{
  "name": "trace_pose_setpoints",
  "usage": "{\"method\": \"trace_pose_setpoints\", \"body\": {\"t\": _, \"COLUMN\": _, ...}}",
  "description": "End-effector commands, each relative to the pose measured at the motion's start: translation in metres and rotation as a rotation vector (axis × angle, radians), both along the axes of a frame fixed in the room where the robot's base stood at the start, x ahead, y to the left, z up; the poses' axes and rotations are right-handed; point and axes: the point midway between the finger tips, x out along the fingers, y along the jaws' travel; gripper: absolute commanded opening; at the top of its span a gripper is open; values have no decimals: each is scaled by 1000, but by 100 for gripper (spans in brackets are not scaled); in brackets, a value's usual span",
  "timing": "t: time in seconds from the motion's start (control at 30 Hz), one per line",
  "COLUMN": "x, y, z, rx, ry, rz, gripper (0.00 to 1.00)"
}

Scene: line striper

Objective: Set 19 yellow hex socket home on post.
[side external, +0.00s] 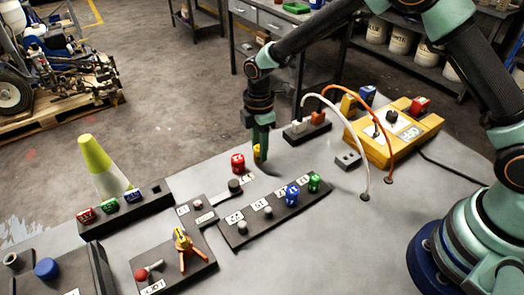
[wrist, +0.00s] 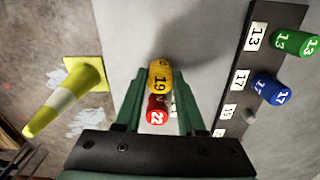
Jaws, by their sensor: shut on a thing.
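The yellow 19 socket (side external: 257,153) is held between the green fingers of my gripper (side external: 260,155), above the grey table; it also shows between the fingers in the wrist view (wrist: 160,75). The dark post rail (side external: 236,240) lies to the front right of it in the side view. Its 19 post (side external: 268,212) is a bare grey stub, also seen in the wrist view (wrist: 250,115). The blue 17 socket (side external: 291,195) and green 13 socket (side external: 314,182) stand on neighbouring posts. The 22 post (side external: 242,227) is bare. My gripper is apart from the rail.
A red 22 socket (side external: 238,163) stands close to the left of my gripper. A wrench-like bar with a dark knob (side external: 234,186) lies before it. White and orange cables (side external: 363,180) arch at the right.

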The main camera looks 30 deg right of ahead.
Motion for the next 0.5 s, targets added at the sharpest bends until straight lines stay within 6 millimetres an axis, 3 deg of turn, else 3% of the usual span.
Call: {"method": "trace_pose_setpoints", "body": {"t": 0.5, "x": 0, "y": 0, "z": 8, "rx": 1, "ry": -2, "rz": 0, "gripper": 0}}
